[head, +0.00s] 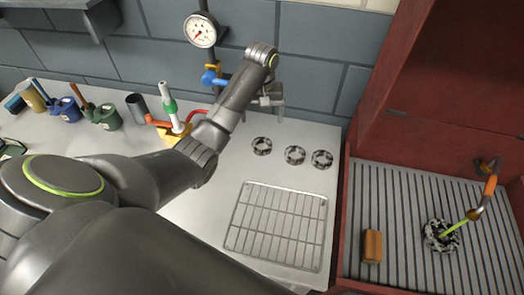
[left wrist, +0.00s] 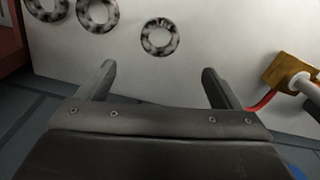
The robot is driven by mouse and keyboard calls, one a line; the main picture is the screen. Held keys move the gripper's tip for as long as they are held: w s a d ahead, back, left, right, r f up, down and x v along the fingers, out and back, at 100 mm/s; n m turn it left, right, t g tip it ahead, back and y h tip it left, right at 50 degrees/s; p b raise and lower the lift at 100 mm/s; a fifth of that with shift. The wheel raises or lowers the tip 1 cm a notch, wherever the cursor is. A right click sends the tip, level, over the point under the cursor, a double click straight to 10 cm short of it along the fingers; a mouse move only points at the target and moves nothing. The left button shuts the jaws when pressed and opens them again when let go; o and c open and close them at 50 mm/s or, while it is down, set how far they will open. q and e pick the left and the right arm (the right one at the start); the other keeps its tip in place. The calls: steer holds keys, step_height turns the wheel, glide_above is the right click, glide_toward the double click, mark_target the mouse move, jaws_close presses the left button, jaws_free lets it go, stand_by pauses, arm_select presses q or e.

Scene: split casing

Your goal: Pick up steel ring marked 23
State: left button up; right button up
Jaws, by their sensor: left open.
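Three dark, mottled steel rings lie flat on the pale worktop near the wall: a left ring (head: 262,153), a middle ring (head: 295,162) and a right ring (head: 322,167). No number can be read on any of them, so I cannot tell which is 23. My left gripper (head: 272,100) is open and empty, above the worktop behind the left ring. In the left wrist view its fingers (left wrist: 158,70) are spread apart. One ring (left wrist: 145,38) lies just beyond them, centred between the tips, and two more rings (left wrist: 97,29) (left wrist: 45,17) lie to its left. My right gripper is not in view.
A wire rack (head: 278,228) lies in front of the rings. A yellow-based fixture (head: 174,135) with a red hose stands left of them. A red-walled bay on the right holds a brown block (head: 372,246) and a mottled round part (head: 435,246). A gauge (head: 201,30) hangs on the wall.

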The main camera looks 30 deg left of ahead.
mark_target(262, 148)
arm_select(q)
step_height(262, 148, down, 8)
steer(key=b, duration=0.3)
steer(key=shift+r+b, duration=0.15)
steer(key=shift+b, duration=0.2)
step_height(262, 148, down, 4)
steer(key=shift+f+p, duration=0.1)
steer(key=shift+p, duration=0.55)
steer(key=shift+f, duration=0.45)
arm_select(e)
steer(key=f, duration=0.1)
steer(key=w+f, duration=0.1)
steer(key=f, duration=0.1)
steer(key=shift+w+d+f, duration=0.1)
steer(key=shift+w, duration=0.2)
arm_select(q)
steer(key=c, duration=1.2)
steer(key=shift+w+r, duration=0.1)
steer(key=shift+c, duration=0.8)
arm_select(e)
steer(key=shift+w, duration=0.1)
